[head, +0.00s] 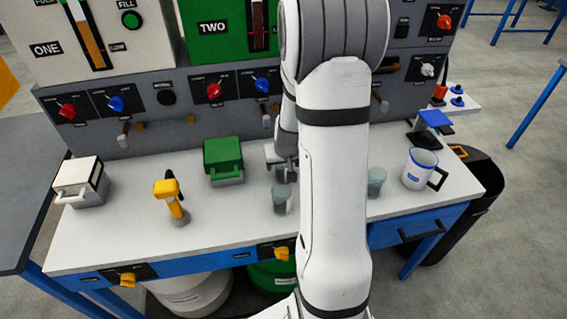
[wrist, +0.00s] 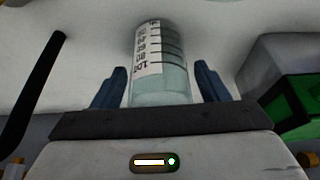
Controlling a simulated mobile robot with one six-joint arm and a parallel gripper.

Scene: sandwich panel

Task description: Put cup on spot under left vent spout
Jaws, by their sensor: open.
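A clear, greenish cup (head: 282,199) stands on the white worktop in front of my arm. In the wrist view the cup (wrist: 160,80), with a printed measuring scale, is between the two blue fingers of my gripper (wrist: 158,85). The fingers are apart, with a visible gap on each side of the cup. In the head view my gripper (head: 280,160) is mostly hidden by my arm. A spout (head: 123,136) juts from the panel at the left, with a tan-ended lever beside it. I cannot tell a marked spot below it.
A second clear cup (head: 376,182) and a white mug (head: 420,169) stand right of my arm. A green-lidded box (head: 223,157), a yellow-headed tool (head: 171,196) and a white box (head: 81,181) stand left. The worktop below the left spout looks clear.

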